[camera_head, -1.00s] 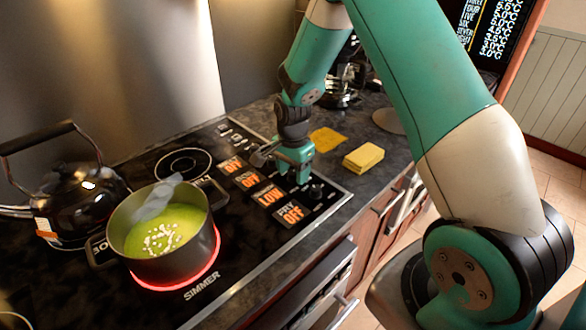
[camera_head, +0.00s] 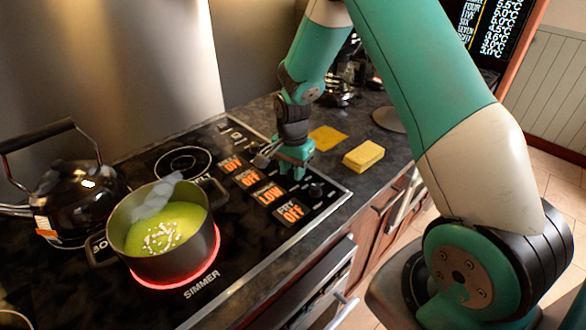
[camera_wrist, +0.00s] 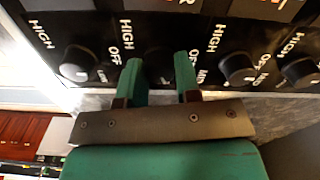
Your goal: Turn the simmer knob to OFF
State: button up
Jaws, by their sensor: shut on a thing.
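My gripper (camera_head: 290,174) points down at the row of knobs along the right edge of the cooktop (camera_head: 255,240). In the wrist view its fingers (camera_wrist: 161,75) are shut around a dark knob (camera_wrist: 160,60), mostly hidden between them. It is the second knob from the left there. In the head view this knob is hidden by the gripper. The display beside it (camera_head: 269,194) reads LOW; the other displays read OFF. The burner marked SIMMER glows red under a pot (camera_head: 165,240) of green soup.
A free knob (camera_wrist: 76,63) lies left of the fingers, and two more (camera_wrist: 238,68) lie right. A black kettle (camera_head: 75,190) stands at the left.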

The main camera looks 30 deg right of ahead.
jog(key=n, duration=1.2)
jog(key=shift+b, duration=0.3)
jog(key=shift+n, duration=0.3)
jog(key=o, duration=0.9)
notch_tip(320, 180, up, 18)
jog(key=shift+f+b, duration=0.25)
jog(key=shift+b, duration=0.8)
jog(key=s+a+r+n+y, duration=0.1)
jog(key=s+a+n, duration=0.1)
jog(key=s+a, duration=0.4)
jog(key=s+a+r+n+y, duration=0.1)
jog(key=s+a+n, duration=0.2)
jog(key=s+a, duration=0.3)
jog(key=s+a+r+n+y, duration=0.1)
jog(key=s+a, duration=0.5)
jog(key=s, duration=0.7)
jog(key=shift+s+n+y, duration=0.4)
jog(key=shift+n+y, duration=0.2)
jog(key=shift+n, duration=0.2)
